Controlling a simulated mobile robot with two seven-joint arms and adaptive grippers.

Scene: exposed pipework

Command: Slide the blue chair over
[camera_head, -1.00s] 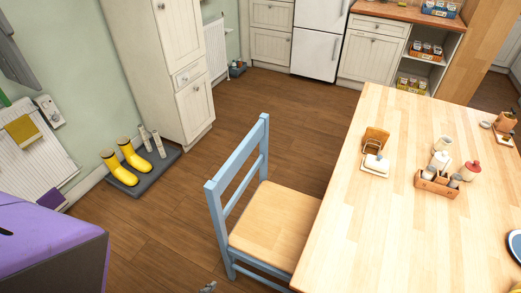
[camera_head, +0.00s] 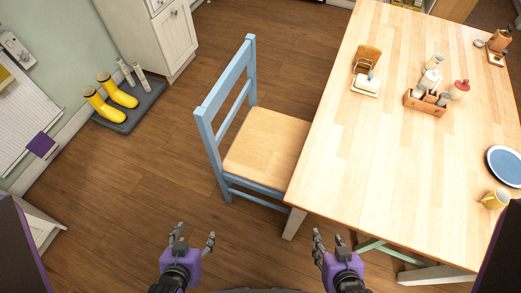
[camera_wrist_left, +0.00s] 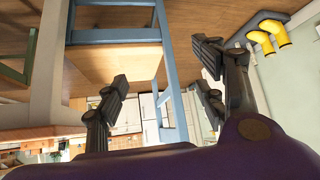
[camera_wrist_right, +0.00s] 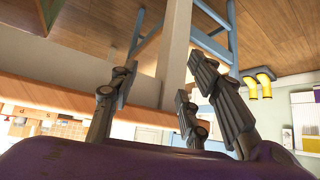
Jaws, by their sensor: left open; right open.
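The blue chair (camera_head: 262,140) has a light wooden seat and a blue frame. It stands upright at the left side of the wooden table (camera_head: 400,140), its backrest to the left and the seat's right edge by the tabletop. My left gripper (camera_head: 192,241) is open and empty, below and in front of the chair in the head view. My right gripper (camera_head: 328,238) is open and empty, near the table's front left corner. Neither touches the chair. Blue chair parts also show in the left wrist view (camera_wrist_left: 172,105) and in the right wrist view (camera_wrist_right: 215,45).
A table leg (camera_head: 294,223) stands beside the chair. Yellow boots (camera_head: 108,104) sit on a mat at left. The wooden floor left of the chair is clear.

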